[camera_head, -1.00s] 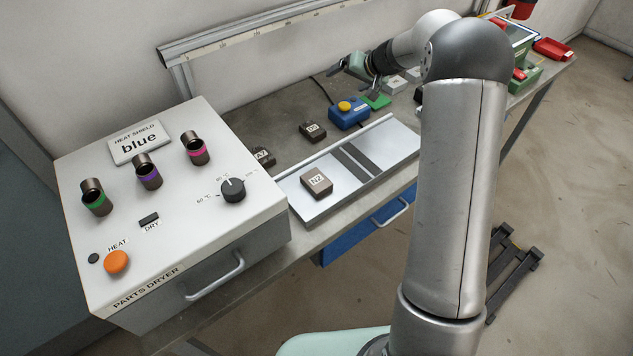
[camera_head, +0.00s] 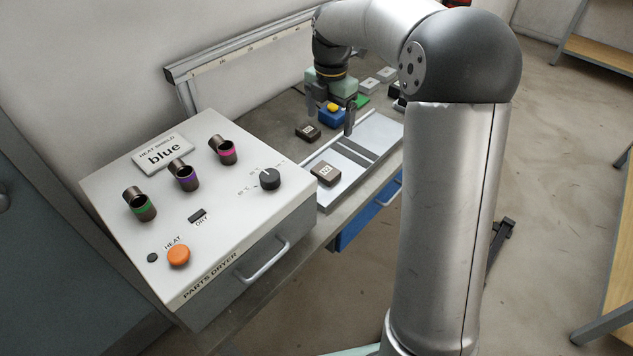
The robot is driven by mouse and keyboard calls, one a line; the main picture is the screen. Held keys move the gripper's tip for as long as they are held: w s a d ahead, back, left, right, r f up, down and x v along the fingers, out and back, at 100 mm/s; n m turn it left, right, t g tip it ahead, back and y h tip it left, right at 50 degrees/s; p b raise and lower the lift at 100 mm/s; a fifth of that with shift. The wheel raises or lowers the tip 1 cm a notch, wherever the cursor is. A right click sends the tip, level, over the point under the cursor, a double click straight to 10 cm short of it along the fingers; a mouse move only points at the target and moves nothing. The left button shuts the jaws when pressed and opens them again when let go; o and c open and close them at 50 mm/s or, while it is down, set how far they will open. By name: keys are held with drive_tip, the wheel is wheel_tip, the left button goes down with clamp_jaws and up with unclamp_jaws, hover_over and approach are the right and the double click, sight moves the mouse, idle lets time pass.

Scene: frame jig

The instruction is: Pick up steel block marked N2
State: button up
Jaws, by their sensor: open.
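The steel block marked N2 (camera_head: 325,173) is a brown-grey block with a white label. It lies on the left part of the bright metal plate (camera_head: 375,133), close to the parts dryer. My gripper (camera_head: 331,114) is open and points down, with nothing between its fingers. It is beyond the N2 block in the picture, in front of the blue box (camera_head: 325,120) with the yellow button. Its height above the table is hard to judge. A second labelled dark block (camera_head: 308,132) lies on the bench behind the plate.
The parts dryer (camera_head: 240,205) stands at the left, with three tubes, a black knob and an orange button (camera_head: 178,255). A green pad (camera_head: 362,101) and pale blocks (camera_head: 369,86) lie farther back. A rail (camera_head: 240,57) runs along the wall. My arm hides the bench's right side.

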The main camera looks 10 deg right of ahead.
drive_tip(key=p, duration=0.2)
hover_over(326, 170)
drive_tip(key=f, duration=1.1)
drive_tip(key=shift+s+d+f, duration=0.15)
drive_tip(key=shift+d+f, duration=0.1)
drive_tip(key=shift+f, duration=0.1)
drive_tip(key=shift+a+f+p, duration=0.15)
drive_tip(key=shift+f+p, duration=0.2)
drive_tip(key=shift+f, duration=1.05)
drive_tip(key=shift+a+f+p, duration=0.15)
drive_tip(key=shift+f+p, duration=0.15)
drive_tip(key=shift+f, duration=1.05)
drive_tip(key=shift+c, duration=0.3)
drive_tip(key=shift+w+r, duration=0.1)
drive_tip(key=shift+w, duration=0.1)
drive_tip(key=c, duration=1.7)
